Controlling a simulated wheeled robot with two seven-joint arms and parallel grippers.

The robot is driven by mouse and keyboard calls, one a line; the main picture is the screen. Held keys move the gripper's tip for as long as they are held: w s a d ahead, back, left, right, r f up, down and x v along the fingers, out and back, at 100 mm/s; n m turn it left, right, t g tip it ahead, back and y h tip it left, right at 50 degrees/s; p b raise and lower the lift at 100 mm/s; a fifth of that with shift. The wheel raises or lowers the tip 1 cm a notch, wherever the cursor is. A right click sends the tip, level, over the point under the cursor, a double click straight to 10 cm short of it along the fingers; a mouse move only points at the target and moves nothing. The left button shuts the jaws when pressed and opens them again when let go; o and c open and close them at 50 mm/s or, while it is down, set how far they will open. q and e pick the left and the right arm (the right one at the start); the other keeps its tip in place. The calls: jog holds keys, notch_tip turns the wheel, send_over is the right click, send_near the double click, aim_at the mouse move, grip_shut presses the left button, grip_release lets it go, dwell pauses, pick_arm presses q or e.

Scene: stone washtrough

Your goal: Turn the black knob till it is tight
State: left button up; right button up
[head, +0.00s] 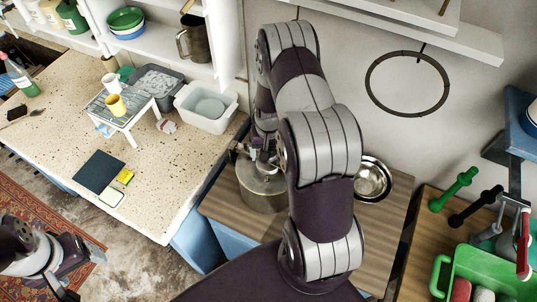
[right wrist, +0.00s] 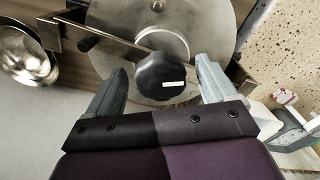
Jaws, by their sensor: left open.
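The black knob (right wrist: 161,77), with a small white mark, sits at the middle of a round metal lid (right wrist: 112,20) in the right wrist view. A metal bar crosses the lid beside the knob. My right gripper (right wrist: 160,66) is open, one finger on each side of the knob, with gaps showing. In the head view the metal pot (head: 262,196) stands on a wooden top; my right arm and gripper hide the knob there. My left gripper (head: 72,270) is open and empty at the lower left, over the floor, far from the pot.
A steel bowl (head: 372,180) stands right of the pot. A speckled counter (head: 150,190) on the left carries a white tub (head: 206,108) and a small rack with cups. A green crate (head: 450,275) and dumbbell shapes lie at the right. A ring (head: 408,112) hangs on the wall.

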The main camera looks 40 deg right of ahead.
jog(key=n, duration=1.6)
jog(key=c, duration=0.8)
jog(key=m, duration=0.5)
jog(key=o, duration=0.8)
